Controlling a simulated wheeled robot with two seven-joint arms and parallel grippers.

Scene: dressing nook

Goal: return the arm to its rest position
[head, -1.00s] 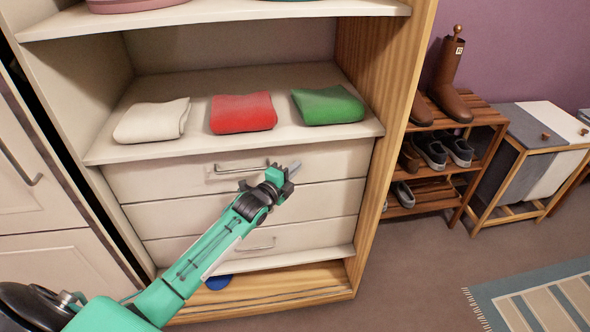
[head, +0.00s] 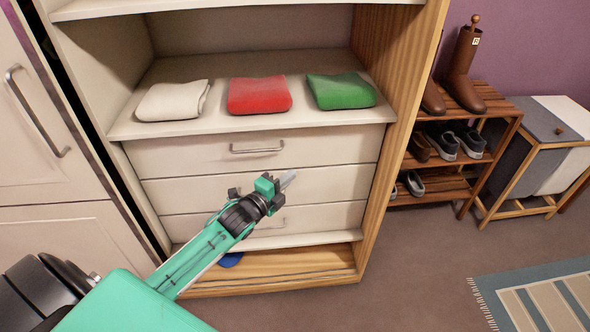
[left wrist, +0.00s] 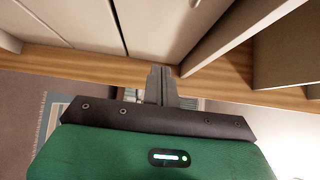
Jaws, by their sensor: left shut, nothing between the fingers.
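My left arm (head: 195,258) is green and reaches in from the lower left of the head view. My left gripper (head: 285,180) is shut and empty, in front of the drawers (head: 180,191) of the wardrobe unit. In the left wrist view its shut fingers (left wrist: 161,85) show at the middle, above the green wrist housing. The top drawer's handle (head: 257,150) lies above the gripper in the head view, apart from it. My right gripper is not in view.
White, red (head: 259,95) and green (head: 341,91) folded cloths lie on the shelf above the drawers. A shoe rack (head: 480,102) and a hamper (head: 545,165) stand at right. A cabinet door (head: 40,120) is at left. The floor (head: 410,270) at lower right is open, with a striped rug (head: 540,310).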

